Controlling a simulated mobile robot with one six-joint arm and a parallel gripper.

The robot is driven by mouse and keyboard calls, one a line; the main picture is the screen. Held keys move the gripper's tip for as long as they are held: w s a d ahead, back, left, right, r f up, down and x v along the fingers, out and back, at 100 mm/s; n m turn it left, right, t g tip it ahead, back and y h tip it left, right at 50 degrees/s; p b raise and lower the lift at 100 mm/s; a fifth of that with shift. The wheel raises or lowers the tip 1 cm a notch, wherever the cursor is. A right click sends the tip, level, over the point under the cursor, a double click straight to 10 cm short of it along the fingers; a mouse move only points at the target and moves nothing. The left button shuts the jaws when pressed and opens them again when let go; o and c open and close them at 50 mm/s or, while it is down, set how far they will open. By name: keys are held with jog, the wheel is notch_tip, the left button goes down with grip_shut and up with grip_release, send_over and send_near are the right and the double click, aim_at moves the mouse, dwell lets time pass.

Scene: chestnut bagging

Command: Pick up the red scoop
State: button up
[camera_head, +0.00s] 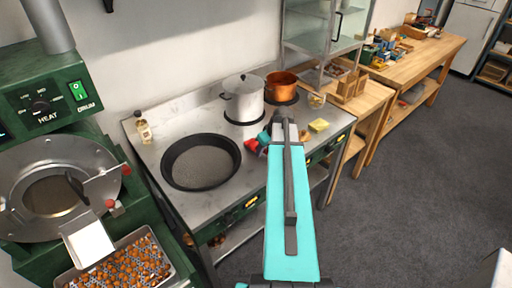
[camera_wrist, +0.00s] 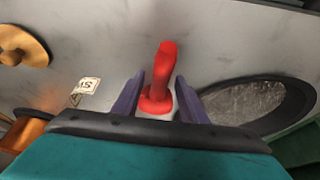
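The red scoop (camera_wrist: 162,72) shows in the wrist view as a red handle with a wider rounded end nearer my gripper. It lies over the grey metal counter. My gripper (camera_wrist: 160,82) has its two purple fingers apart, one on each side of the scoop, with narrow gaps visible. In the head view the red scoop (camera_head: 250,146) is a small red patch on the counter between the black pan and my arm. My gripper (camera_head: 264,138) is right beside it, and its fingertips are largely hidden by my arm there.
A black pan (camera_head: 201,186) lies left of the scoop. A white pot (camera_head: 243,99) and a copper pot (camera_head: 281,87) stand behind. A green roaster (camera_head: 45,100) with a chestnut tray (camera_head: 168,268) is at left.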

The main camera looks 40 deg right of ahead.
grip_shut()
jog(key=shift+r, duration=0.2)
jog(key=shift+r+b, duration=1.1)
jog(key=shift+r, duration=0.45)
jog(key=s+a+b, duration=0.1)
jog(key=s, duration=0.1)
jog(key=s+a, duration=0.2)
jog(key=s+a+b, duration=0.1)
jog(key=s, duration=0.2)
jog(key=shift+a+r+b, duration=0.25)
jog(key=shift+r+b, duration=0.05)
jog(key=shift+w+d+f+b, duration=0.1)
jog(key=shift+w+d+b, duration=0.05)
jog(key=shift+b, duration=0.9)
jog(key=b, duration=0.6)
jog(key=shift+s+b, duration=0.25)
jog(key=shift+b, duration=0.1)
jog(key=b, duration=0.5)
jog(key=shift+s+a, duration=0.35)
